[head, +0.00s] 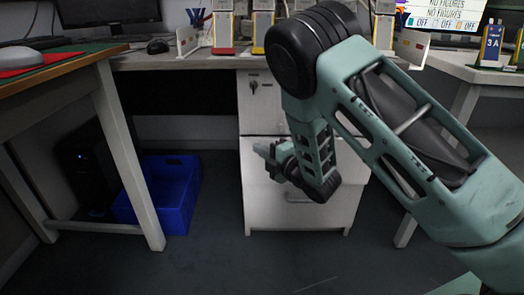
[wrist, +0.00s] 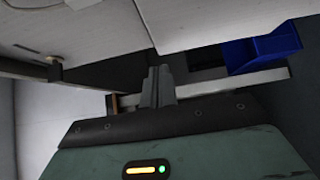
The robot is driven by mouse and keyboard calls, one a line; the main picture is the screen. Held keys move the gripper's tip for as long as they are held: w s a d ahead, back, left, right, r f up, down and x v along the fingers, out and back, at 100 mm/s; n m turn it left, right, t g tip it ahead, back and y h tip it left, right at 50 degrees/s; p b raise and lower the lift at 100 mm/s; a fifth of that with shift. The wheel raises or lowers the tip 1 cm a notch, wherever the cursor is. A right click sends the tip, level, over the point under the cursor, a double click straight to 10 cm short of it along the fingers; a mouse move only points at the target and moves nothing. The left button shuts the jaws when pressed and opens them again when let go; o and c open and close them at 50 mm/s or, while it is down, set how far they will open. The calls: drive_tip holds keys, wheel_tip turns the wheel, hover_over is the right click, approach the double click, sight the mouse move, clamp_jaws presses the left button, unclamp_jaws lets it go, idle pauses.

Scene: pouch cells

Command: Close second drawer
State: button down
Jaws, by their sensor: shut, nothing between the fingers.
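The white drawer cabinet (head: 262,112) stands under the desk in the head view, with a lock on its upper front. A seam separates that front from a lower drawer front (head: 262,208) with a handle. My arm hides part of the fronts, and I cannot tell how far any drawer stands out. My gripper (head: 264,152) is in front of the cabinet, near the seam, its fingers pointing left. In the wrist view the gripper's fingers (wrist: 158,82) are together and empty. White panels fill the top of that view; I cannot tell whether the fingers touch one.
A blue bin (head: 165,195) sits on the floor left of the cabinet; it also shows in the wrist view (wrist: 262,50). A wooden-edged table (head: 60,75) with white legs stands at left. The dark floor before the cabinet is clear.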

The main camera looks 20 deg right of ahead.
sight(262, 139)
drive_tip(key=w, duration=0.1)
drive_tip(key=w+d, duration=0.1)
drive_tip(key=shift+w+b, duration=0.3)
drive_tip(key=shift+b, duration=0.1)
drive_tip(key=shift+w, duration=0.1)
drive_tip(key=shift+d, duration=0.1)
drive_tip(key=shift+w+d+r, duration=0.1)
drive_tip(key=shift+w+d, duration=0.15)
drive_tip(key=shift+w, duration=0.4)
drive_tip(key=shift+w+d, duration=0.2)
drive_tip(key=shift+w, duration=0.4)
